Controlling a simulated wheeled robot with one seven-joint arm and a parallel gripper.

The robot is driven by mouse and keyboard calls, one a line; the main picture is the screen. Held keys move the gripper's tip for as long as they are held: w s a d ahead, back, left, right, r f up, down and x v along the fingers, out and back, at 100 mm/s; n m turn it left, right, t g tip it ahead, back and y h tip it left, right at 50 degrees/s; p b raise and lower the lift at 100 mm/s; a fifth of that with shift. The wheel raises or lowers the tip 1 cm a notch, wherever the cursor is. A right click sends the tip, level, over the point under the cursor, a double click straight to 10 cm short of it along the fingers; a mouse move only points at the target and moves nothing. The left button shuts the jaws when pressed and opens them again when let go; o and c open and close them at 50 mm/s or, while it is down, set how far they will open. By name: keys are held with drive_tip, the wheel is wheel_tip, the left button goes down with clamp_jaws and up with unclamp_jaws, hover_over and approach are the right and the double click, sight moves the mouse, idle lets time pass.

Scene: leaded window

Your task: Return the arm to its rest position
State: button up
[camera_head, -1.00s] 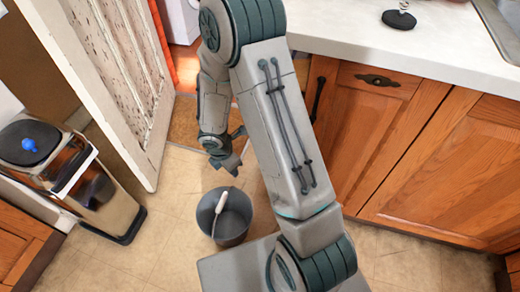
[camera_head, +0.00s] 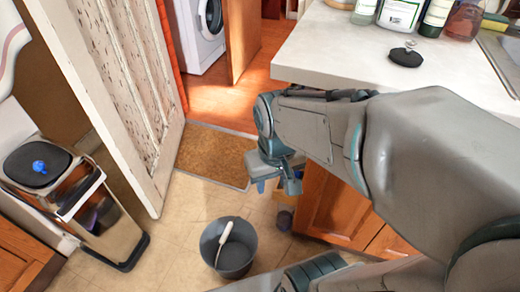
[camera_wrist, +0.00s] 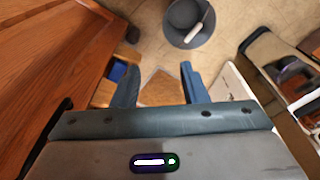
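My arm reaches in from the right side of the head view and bends downward at the wrist. My gripper (camera_head: 276,186) hangs beside the wooden cabinet's left end, below the counter level. In the wrist view its two blue-grey fingers (camera_wrist: 158,78) stand apart with nothing held between them. A grey bucket (camera_head: 236,262) stands on the floor, below and left of the gripper in the head view. A white-handled object (camera_head: 225,233) rests in it, its lower end hard to make out.
The pale counter (camera_head: 330,50) lies close above the arm, with bottles and a dark round item (camera_head: 405,58) on it. Wooden cabinets (camera_head: 338,205) stand below.

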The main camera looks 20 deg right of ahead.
drive_tip(key=shift+s+r, duration=0.1)
drive_tip(key=shift+s, duration=0.05)
wheel_tip(320, 180, up, 29)
drive_tip(key=t+p, duration=0.1)
drive_tip(key=p, duration=2.5)
drive_tip(key=shift+m+t, duration=0.3)
drive_tip(key=shift+r, duration=0.1)
